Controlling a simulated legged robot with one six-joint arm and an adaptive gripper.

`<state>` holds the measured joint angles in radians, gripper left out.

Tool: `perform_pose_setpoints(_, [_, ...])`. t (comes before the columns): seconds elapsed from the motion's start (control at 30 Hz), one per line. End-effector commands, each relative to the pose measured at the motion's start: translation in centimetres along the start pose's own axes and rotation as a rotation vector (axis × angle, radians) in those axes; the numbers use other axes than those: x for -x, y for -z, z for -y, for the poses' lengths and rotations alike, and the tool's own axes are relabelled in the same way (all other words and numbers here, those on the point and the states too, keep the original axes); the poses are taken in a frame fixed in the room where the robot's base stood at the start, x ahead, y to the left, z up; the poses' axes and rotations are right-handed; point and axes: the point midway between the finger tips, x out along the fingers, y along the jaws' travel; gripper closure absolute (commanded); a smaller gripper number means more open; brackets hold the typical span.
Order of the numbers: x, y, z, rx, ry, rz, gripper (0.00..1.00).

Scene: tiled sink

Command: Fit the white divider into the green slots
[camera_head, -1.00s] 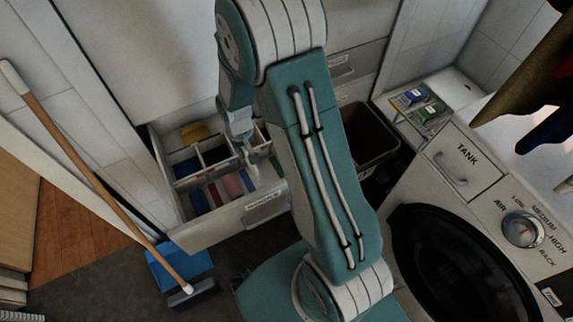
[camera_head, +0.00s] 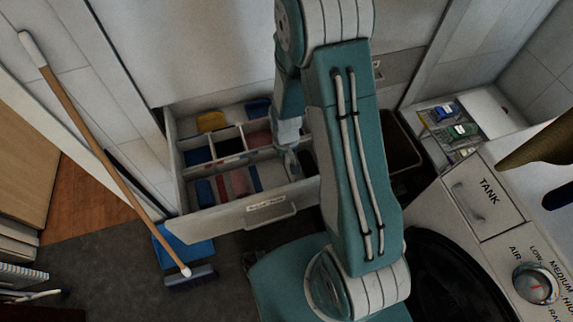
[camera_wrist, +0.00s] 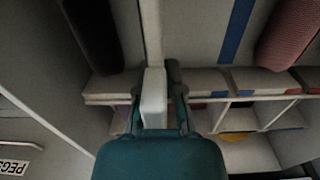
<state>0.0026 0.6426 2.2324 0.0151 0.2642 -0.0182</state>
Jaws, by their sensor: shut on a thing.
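My gripper (camera_head: 288,158) reaches down into the right part of the open white drawer (camera_head: 200,225) in the head view. In the wrist view my gripper (camera_wrist: 155,90) is shut on the white divider (camera_wrist: 153,100), whose pale end shows between the two dark fingers. A narrow pale strip runs on above it to the top edge; I cannot tell whether it is the same piece. A cross partition (camera_wrist: 235,82) with blue and red marks lies just right of the fingers. I cannot make out the green slots, nor whether the divider touches the drawer floor.
Drawer compartments hold a yellow item (camera_head: 211,121), blue items and pink cloths. In the wrist view a dark roll (camera_wrist: 95,35) lies left of the fingers and a pink roll (camera_wrist: 290,35) right. A broom (camera_head: 105,155) leans at left; a bin (camera_head: 402,145) stands right.

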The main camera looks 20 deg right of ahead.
Motion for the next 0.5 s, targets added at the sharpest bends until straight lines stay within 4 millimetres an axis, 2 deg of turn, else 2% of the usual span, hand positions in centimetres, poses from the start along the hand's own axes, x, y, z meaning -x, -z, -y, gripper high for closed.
perform_pose_setpoints(0.3, [-4.4,-0.3,-0.3,-0.003,0.000,0.016,1.00])
perform_pose_setpoints(0.5, [-5.2,-0.1,-0.1,-0.002,-0.003,0.017,1.00])
